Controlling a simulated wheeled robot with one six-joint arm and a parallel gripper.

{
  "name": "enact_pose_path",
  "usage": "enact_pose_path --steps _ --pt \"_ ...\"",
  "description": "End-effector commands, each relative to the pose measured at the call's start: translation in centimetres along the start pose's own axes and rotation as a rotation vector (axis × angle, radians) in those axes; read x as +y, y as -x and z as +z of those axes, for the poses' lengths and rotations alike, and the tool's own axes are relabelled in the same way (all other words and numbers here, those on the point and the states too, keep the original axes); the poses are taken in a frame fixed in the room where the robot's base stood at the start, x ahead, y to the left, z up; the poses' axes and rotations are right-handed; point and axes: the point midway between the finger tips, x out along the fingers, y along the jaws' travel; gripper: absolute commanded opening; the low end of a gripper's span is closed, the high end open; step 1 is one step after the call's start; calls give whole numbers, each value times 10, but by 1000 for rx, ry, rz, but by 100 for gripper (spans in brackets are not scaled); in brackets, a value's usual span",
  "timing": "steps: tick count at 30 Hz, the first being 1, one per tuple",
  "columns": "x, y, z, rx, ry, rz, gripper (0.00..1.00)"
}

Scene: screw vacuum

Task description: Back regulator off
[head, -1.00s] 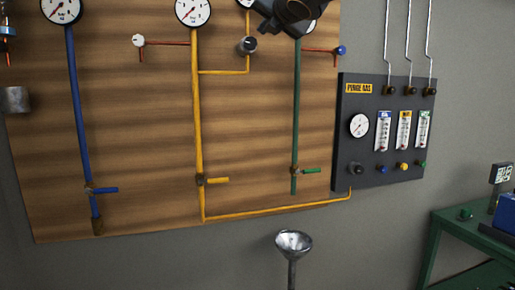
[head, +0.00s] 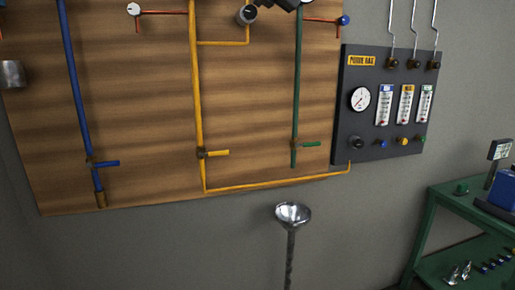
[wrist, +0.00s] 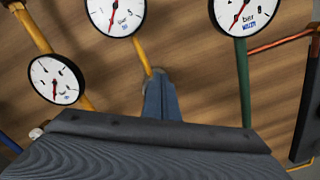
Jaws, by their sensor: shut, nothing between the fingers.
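The regulator knob (head: 246,14), dark with a pale face, sits on the yellow branch pipe (head: 223,43) near the top of the head view. Part of my gripper (head: 284,4) shows at the top edge, just right of the knob; its fingertips are not clear there. In the wrist view my gripper's blue-grey fingers (wrist: 157,84) are shut and empty. Their tips overlap a yellow pipe (wrist: 142,55) below the middle gauge (wrist: 115,14). A grey round part (wrist: 177,75), perhaps the knob, is mostly hidden behind them; contact cannot be told.
A smaller gauge (wrist: 56,79) and another gauge (wrist: 240,12) flank the fingers. The green pipe (head: 297,95), blue pipe (head: 75,92) and dark purge gas panel (head: 348,115) are on the wall. A funnel (head: 292,215) stands below; a green bench (head: 430,200) is at right.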

Motion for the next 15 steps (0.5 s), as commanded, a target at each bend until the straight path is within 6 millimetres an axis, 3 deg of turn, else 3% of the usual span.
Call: enact_pose_path --steps 15 --pt "0 0 -4 1 0 0 0"
